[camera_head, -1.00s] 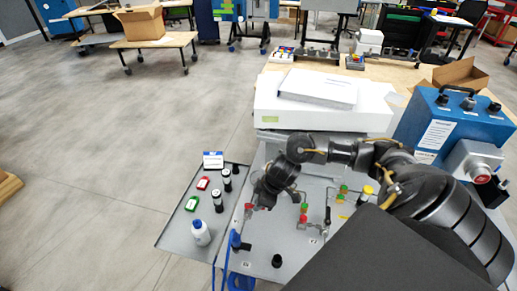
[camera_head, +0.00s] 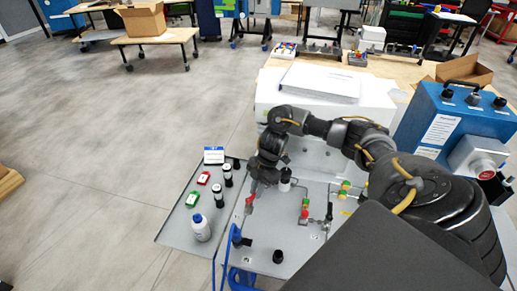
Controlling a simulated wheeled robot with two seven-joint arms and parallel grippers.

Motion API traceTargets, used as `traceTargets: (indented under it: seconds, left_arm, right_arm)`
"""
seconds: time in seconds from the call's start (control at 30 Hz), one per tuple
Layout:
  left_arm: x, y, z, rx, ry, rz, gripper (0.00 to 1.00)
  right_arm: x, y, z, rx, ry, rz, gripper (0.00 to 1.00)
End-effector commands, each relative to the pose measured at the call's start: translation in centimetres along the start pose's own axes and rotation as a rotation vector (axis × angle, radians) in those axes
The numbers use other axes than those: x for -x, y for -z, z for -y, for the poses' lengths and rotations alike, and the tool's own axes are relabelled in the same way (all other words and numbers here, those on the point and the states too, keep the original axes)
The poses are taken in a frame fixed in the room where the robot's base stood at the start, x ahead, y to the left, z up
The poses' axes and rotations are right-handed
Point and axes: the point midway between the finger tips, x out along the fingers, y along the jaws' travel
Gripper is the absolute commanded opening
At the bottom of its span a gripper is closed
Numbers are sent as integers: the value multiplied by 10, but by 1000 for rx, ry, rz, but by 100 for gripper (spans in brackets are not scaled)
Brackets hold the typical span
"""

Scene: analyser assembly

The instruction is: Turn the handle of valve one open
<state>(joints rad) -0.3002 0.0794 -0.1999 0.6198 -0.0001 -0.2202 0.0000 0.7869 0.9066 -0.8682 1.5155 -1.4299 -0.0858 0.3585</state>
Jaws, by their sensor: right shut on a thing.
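My right gripper (camera_head: 251,193) reaches down from the upper right to the left part of the grey panel (camera_head: 310,262). It is shut on a small red valve handle (camera_head: 249,203), which shows just below the fingertips. The fingers and wrist hide part of the handle and the valve body under it, so its exact angle is hard to tell. Other valves with red, green and yellow parts (camera_head: 304,208) stand further right on the panel. My left gripper is not in view.
A grey side tray (camera_head: 172,236) holds a white bottle (camera_head: 201,229), black-and-white cylinders and red and green items. A blue hose (camera_head: 236,240) is left of a black knob (camera_head: 278,256). A white box (camera_head: 375,105) and blue case (camera_head: 440,125) stand behind.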

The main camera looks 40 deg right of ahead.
Motion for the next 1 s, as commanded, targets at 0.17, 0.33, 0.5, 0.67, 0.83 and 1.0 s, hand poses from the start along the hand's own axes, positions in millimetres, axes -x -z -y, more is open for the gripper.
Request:
traceTargets:
  seconds: [0.17,0.33,0.5,0.67,0.83,1.0]
  left_arm:
    - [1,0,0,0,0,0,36]
    - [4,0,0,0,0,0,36]
    - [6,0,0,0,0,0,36]
    - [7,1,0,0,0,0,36]
    - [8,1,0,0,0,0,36]
    - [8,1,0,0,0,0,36]
  right_arm:
    - [0,1,-6,151,67,2,0]
    - [-1,3,-12,283,122,1,0]
    - [-2,4,-15,391,167,1,0]
    - [-3,5,-18,463,197,0,0]
    - [-4,6,-19,510,218,-1,0]
    - [-5,6,-19,531,227,-2,0]
